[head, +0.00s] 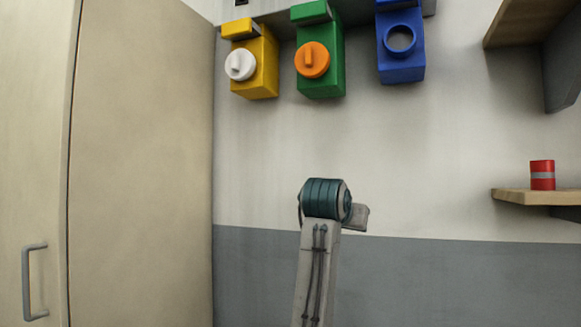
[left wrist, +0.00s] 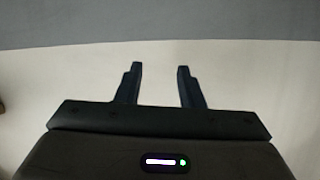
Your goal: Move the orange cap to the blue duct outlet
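The orange cap (head: 313,59) is a round cap with a raised grip bar. It sits on the front of the green duct outlet (head: 327,82) high on the wall in the head view. The blue duct outlet (head: 408,74) is to the right of the green one and its round opening is uncovered. In the left wrist view my left gripper (left wrist: 160,68) is open, with nothing between its fingers and only wall beyond them. Neither cap nor outlets show in that view. My right gripper is not seen.
A yellow duct outlet (head: 263,82) with a white cap (head: 240,64) is left of the green one. A red can (head: 542,175) stands on a wooden shelf (head: 515,195) at right. A beige cabinet (head: 143,165) fills the left. The wall below the outlets is bare.

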